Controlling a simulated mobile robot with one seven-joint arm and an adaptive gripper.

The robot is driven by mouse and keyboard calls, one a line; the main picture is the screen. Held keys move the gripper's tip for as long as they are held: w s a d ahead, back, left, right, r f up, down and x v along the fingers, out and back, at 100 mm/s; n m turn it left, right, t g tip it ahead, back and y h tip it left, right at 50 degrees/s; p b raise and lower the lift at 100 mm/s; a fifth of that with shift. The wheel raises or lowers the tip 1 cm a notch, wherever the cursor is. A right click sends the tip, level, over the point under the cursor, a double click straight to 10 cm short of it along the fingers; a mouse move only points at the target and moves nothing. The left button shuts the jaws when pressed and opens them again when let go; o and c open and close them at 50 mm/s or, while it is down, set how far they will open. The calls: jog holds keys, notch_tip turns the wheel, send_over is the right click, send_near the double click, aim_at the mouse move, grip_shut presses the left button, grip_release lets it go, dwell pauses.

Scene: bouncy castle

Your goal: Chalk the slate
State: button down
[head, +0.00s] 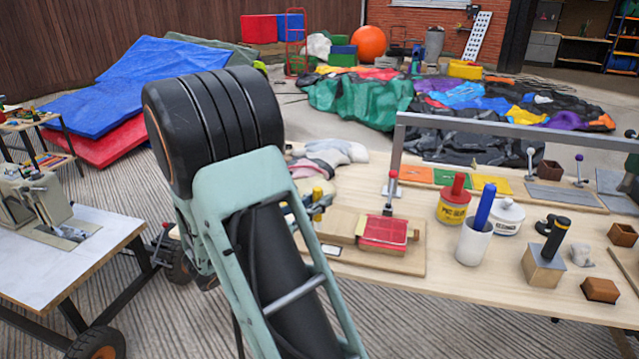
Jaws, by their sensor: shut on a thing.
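My arm fills the middle left, and my gripper is not in view; its end is hidden or outside the picture, so what it holds cannot be seen. On the right of the wooden workbench (480,270) lies a flat grey plate (560,196) that may be the slate. A second grey plate (610,183) lies at the right edge. I cannot identify a stick of chalk. A small whitish lump (581,256) sits near a wooden block with a black handle (544,262).
The bench holds a white cup with a blue rod (474,243), a yellow pot with a red lid (453,206), a white tub (505,215), a red pad on a wooden board (384,231) and brown blocks (600,290). A grey frame (520,129) crosses its back. A white-topped table (80,255) stands left.

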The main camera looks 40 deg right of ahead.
jog(key=shift+r+p, duration=0.75)
jog(key=shift+r, duration=0.45)
